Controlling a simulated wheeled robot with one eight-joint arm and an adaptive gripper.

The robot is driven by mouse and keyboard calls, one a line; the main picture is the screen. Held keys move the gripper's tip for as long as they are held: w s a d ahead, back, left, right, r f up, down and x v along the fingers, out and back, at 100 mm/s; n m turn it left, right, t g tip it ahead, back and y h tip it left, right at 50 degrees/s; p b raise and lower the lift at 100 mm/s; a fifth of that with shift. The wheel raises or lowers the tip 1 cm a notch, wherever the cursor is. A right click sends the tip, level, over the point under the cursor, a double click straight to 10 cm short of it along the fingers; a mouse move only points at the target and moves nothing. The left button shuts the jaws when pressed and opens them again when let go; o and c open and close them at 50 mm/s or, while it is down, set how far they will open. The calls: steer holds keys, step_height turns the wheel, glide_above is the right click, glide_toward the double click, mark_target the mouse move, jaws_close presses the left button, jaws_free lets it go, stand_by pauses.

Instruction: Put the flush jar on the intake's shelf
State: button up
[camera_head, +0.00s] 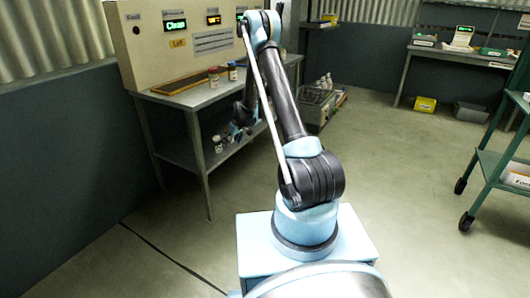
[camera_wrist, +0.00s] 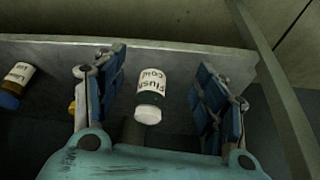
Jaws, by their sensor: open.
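The flush jar (camera_wrist: 152,95) has a white label with upside-down lettering that starts with "Flush", and a white cap. In the wrist view it stands on a grey shelf (camera_wrist: 190,56), between the two blue-padded fingers of my gripper (camera_wrist: 158,70). The fingers are open, with a visible gap on each side of the jar. In the head view my gripper (camera_head: 240,128) is by the lower shelf of the bench (camera_head: 182,155), partly hidden by my arm. A small pale jar (camera_head: 218,143) stands there; I cannot tell which jar it is.
Another labelled jar (camera_wrist: 18,78) stands left of the gripper in the wrist view. A bench leg (camera_head: 200,165) is close. A green cart (camera_head: 500,165) is at right; the middle floor is clear.

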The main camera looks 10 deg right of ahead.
steer(key=s+d+r+m, duration=0.1)
steer(key=s+d+r, duration=0.25)
steer(key=r, duration=0.45)
steer(key=s+d+r+m, duration=0.1)
steer(key=s+d+r, duration=0.3)
steer(key=r, duration=0.5)
steer(key=s+d+r+m+h, duration=0.1)
steer(key=s+d+r, duration=0.1)
steer(key=s+r, duration=0.5)
steer(key=s+d+r+m+h, duration=0.1)
steer(key=s+d+r, duration=0.3)
steer(key=s, duration=0.5)
steer(key=s+d+r+m, duration=0.1)
steer(key=s+d+r, duration=0.1)
steer(key=s, duration=0.6)
steer(key=s+d+r+m, duration=0.1)
steer(key=s, duration=0.7)
steer(key=s+d+f+m, duration=0.1)
steer(key=s+d+f, duration=0.1)
steer(key=s, duration=0.6)
steer(key=s+d+f+m+g+h, duration=0.1)
steer(key=s+d+f, duration=0.1)
steer(key=s, duration=0.6)
steer(key=shift+s+f, duration=0.4)
steer(key=shift+f, duration=0.45)
